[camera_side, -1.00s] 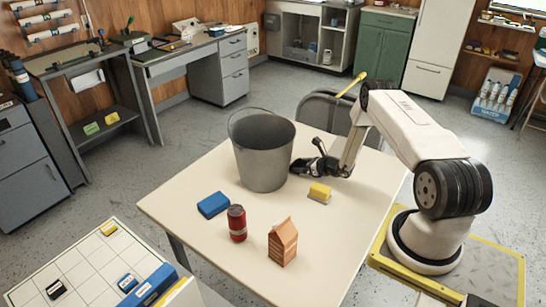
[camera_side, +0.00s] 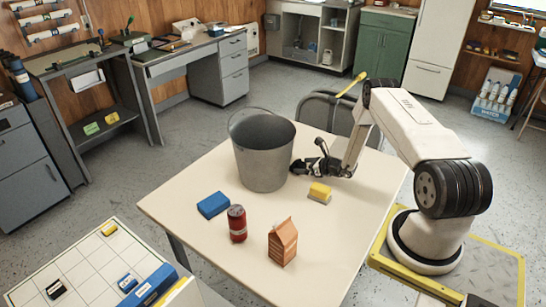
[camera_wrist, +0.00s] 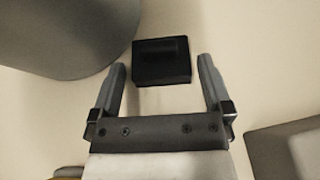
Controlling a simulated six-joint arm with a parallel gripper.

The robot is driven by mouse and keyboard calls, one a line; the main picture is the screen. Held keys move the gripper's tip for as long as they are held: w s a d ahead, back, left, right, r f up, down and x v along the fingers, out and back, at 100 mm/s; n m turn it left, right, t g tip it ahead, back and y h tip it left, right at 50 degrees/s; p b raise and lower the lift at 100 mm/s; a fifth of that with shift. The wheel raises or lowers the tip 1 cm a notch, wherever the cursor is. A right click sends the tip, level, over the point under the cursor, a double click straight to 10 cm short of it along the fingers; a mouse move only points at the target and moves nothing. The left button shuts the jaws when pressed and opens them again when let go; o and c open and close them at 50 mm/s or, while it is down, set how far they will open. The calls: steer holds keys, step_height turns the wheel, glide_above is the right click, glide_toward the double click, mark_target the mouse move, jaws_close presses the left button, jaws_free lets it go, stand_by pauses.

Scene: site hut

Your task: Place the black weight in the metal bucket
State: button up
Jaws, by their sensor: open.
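The metal bucket (camera_side: 263,155) stands upright on the table, its handle raised at the rim; part of its wall (camera_wrist: 60,35) shows at the upper left of the wrist view. The black weight (camera_wrist: 162,62) is a dark block with a bar on top, lying on the table close beside the bucket. My gripper (camera_wrist: 160,75) is open, its fingers pointing at the weight, with the weight just ahead of and partly between the fingertips. In the side view my gripper (camera_side: 312,168) is low at the table, right of the bucket, and the weight is hard to tell from it.
On the table (camera_side: 190,245) are a yellow-topped sponge (camera_side: 320,192), a blue block (camera_side: 213,205), a red can (camera_side: 237,223) and an orange carton (camera_side: 283,242). A dark chair (camera_side: 325,108) stands behind the table. The table's front left is clear.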

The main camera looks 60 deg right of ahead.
steer(key=v, duration=1.1)
stand_by(0.4)
steer(key=w+a+r+n+g+y, duration=0.1)
steer(key=a+r+n+g+y, duration=0.35)
steer(key=a+n, duration=0.45)
steer(key=w+a+r+n+g+y, duration=0.2)
steer(key=a+r+n+g+y, duration=0.3)
steer(key=a, duration=0.7)
steer(key=s+a+r+n+h, duration=0.4)
steer(key=a+r+n, duration=0.2)
steer(key=n, duration=0.5)
steer(key=s+a+r+n+g+h, duration=0.1)
steer(key=s+a+r+n+h, duration=0.3)
steer(key=n, duration=0.7)
steer(key=a+r+h, duration=0.1)
steer(key=a+r, duration=0.1)
steer(key=a, duration=0.1)
steer(key=shift+r, duration=0.25)
steer(key=shift+h, duration=0.25)
